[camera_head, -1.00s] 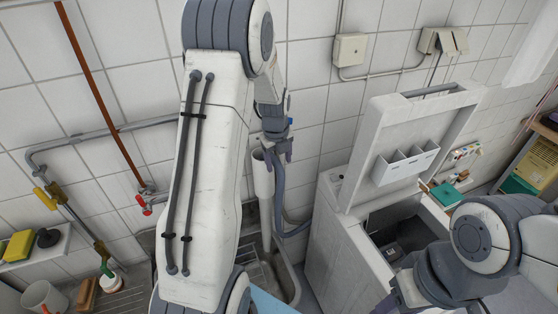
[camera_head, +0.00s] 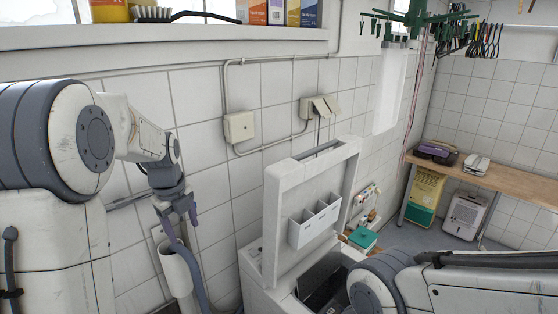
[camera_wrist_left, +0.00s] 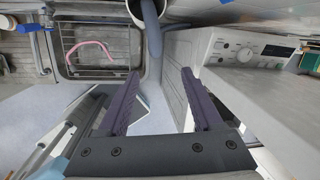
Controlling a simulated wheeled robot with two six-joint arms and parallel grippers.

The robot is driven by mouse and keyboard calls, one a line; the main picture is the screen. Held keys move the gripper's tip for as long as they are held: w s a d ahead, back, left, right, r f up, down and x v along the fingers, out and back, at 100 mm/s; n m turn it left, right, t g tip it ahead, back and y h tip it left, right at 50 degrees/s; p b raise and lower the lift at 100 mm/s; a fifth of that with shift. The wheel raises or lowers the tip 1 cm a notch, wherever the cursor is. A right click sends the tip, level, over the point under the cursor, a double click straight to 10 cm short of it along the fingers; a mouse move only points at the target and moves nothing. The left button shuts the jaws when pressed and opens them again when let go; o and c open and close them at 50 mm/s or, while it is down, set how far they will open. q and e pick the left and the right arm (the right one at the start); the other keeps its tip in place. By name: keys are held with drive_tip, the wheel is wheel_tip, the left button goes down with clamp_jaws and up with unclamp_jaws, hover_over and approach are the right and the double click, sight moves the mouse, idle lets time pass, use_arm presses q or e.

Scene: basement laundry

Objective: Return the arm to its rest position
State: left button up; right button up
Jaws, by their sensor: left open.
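My left arm comes in from the left in the head view. Its gripper (camera_head: 177,215) points downward in front of the tiled wall, beside a white upright pipe (camera_head: 176,270) and a grey hose. In the left wrist view the two purple fingers of this gripper (camera_wrist_left: 160,100) stand wide apart with nothing between them. My right arm (camera_head: 440,285) reaches in at the lower right of the head view; its gripper is out of the picture.
A top-loading washer stands with its lid (camera_head: 305,215) raised, right of the left gripper. The left wrist view shows a sink (camera_wrist_left: 100,50) with a pink hose in it and a machine with a dial (camera_wrist_left: 245,52). A wooden bench (camera_head: 490,178) stands far right.

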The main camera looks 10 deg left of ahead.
use_arm(q)
drive_tip(key=s+d+f+n+g+h+b, duration=0.1)
drive_tip(key=s+d+n, duration=0.25)
drive_tip(key=d, duration=0.55)
drive_tip(key=s+d+n, duration=0.3)
drive_tip(key=s+d, duration=0.2)
drive_tip(key=d, duration=0.5)
drive_tip(key=s+d+f+n, duration=0.1)
drive_tip(key=s+d+n, duration=0.1)
drive_tip(key=s, duration=0.4)
drive_tip(key=s+d+f+n+g+b, duration=0.1)
drive_tip(key=s+d+n, duration=0.2)
drive_tip(key=s, duration=0.3)
drive_tip(key=s+d+f+n, duration=0.2)
drive_tip(key=s+n, duration=0.3)
drive_tip(key=s, duration=0.1)
drive_tip(key=shift+s+d+h, duration=0.3)
drive_tip(key=shift+s+d, duration=0.05)
drive_tip(key=shift+s, duration=0.05)
